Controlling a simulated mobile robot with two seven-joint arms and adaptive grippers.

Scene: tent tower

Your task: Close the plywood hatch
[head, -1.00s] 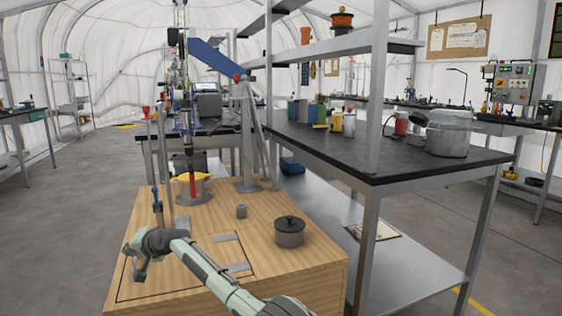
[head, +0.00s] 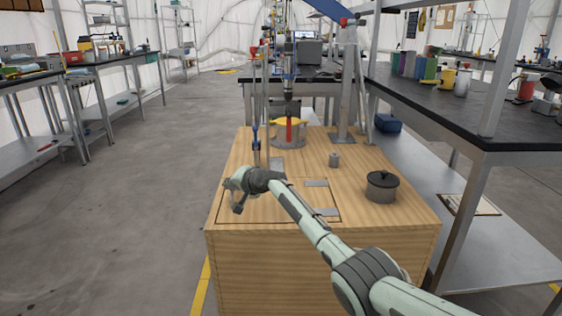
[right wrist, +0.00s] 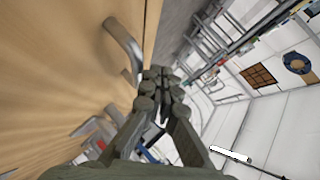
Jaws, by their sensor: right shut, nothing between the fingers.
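The plywood hatch (head: 272,208) is a panel in the top of the wooden box, with a thin dark outline and two grey metal hinge plates on its right side. It appears to lie flat, level with the box top. My right gripper (head: 236,207) is at the hatch's left side, shut and empty. In the right wrist view, the right gripper's fingertips (right wrist: 166,86) are together beside a curved metal handle (right wrist: 124,45) on the wood. They are not around the handle; whether they touch it is unclear. My left gripper is out of view.
On the box (head: 375,240) stand a dark lidded pot (head: 382,188), a small grey cylinder (head: 334,159) and, behind, a round metal piece with a yellow part (head: 289,123). Open floor lies left.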

